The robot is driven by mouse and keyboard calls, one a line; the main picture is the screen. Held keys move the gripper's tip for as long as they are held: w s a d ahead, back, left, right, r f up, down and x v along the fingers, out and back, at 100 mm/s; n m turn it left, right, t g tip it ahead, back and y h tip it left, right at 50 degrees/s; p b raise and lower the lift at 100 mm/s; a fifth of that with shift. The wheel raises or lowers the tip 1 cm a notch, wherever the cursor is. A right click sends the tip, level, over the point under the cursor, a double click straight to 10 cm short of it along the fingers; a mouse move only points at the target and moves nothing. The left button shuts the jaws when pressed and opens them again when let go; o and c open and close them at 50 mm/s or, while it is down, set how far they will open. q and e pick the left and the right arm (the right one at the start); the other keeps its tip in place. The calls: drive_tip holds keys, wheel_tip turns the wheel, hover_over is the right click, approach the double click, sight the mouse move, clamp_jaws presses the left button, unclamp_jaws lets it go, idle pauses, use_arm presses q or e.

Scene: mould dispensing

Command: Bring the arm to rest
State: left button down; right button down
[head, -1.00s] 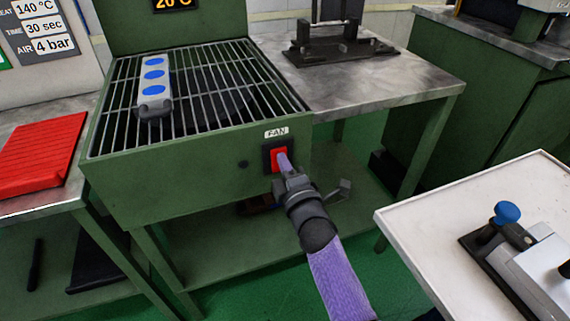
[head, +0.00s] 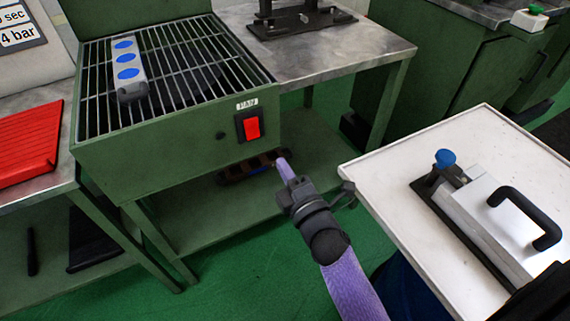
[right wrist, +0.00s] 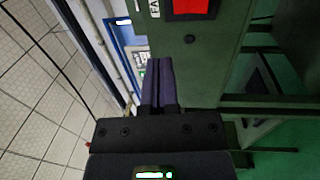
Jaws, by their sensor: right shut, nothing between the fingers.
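My right gripper (head: 284,165) is in front of the green cooling bench, below and to the right of the red FAN switch (head: 252,127). It is shut and empty, and its fingertips stand apart from the switch in the head view. In the right wrist view the two dark fingers (right wrist: 158,85) lie together, and part of the red switch (right wrist: 194,8) shows at the top edge. My left gripper is not in view.
A grey mould with blue spots (head: 128,68) lies on the wire rack (head: 190,80). A red mat (head: 28,143) lies at left. A white table (head: 385,165) at right carries a metal device with a black handle (head: 535,220). Green floor (head: 250,270) is free below my arm.

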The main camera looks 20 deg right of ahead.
drive_tip(key=shift+f, duration=0.1)
idle(0.3)
